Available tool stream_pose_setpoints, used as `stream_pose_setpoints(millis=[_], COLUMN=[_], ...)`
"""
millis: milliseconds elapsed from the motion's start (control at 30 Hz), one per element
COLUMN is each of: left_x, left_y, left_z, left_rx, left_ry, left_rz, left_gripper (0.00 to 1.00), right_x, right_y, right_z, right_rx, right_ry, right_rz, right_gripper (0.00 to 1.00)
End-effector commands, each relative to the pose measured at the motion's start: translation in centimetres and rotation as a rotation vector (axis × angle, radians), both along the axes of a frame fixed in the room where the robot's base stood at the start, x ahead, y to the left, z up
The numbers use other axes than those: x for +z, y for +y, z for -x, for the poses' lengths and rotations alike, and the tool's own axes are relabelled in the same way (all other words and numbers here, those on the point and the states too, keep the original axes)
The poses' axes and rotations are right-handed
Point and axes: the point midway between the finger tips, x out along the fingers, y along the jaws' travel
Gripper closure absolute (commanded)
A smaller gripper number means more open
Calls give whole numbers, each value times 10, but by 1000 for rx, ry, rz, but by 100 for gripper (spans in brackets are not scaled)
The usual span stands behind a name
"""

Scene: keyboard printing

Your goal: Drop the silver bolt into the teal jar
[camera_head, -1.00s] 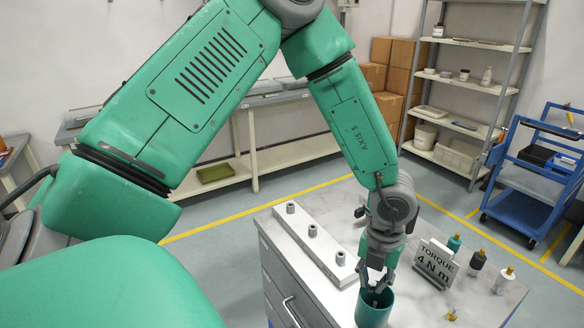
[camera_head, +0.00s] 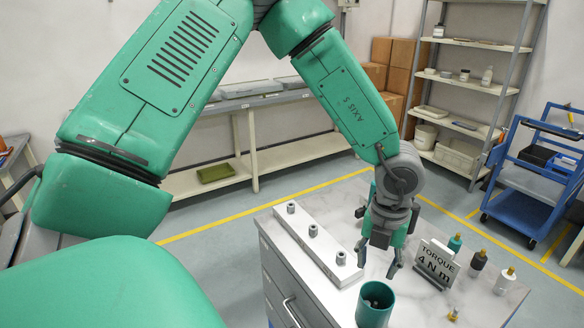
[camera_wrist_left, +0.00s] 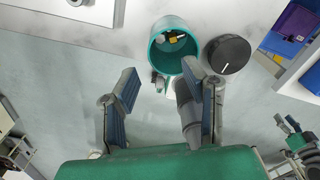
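The teal jar (camera_head: 375,303) stands upright on the marble-topped cabinet. In the left wrist view the jar (camera_wrist_left: 157,61) shows its open mouth, with small yellow and dark or silvery pieces inside. I cannot tell for sure whether one is the silver bolt, and I see no loose silver bolt elsewhere. My left gripper (camera_head: 378,263) points down just behind the jar, clear of its rim. Its fingers are spread with nothing held; they also show apart in the left wrist view (camera_wrist_left: 159,82).
A white rail (camera_head: 318,254) with three grey posts lies left of my gripper. A small brass piece (camera_head: 453,314) lies near the front. A dark disc (camera_wrist_left: 229,54) sits beside the jar.

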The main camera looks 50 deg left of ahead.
Motion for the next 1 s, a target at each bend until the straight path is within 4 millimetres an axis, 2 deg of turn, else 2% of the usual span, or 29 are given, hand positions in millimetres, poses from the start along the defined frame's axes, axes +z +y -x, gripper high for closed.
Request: stream_pose_setpoints(millis=[33, 200, 400, 1000], left_x=[13, 45, 65, 68], left_y=[0, 0, 0, 1], left_z=[-1, -1, -2, -1], left_rx=[0, 0, -1, -1], left_ry=[-5, -3, 1, 2], left_rz=[4, 3, 1, 1], left_gripper=[61, 61, 61, 61], right_x=[0, 0, 0, -1], right_y=[0, 0, 0, 0], right_z=[0, -1, -1, -3], right_rx=[0, 0, 0, 0], right_ry=[0, 0, 0, 2], right_rz=[0, 0, 0, 0], right_gripper=[60, 60, 60, 60])
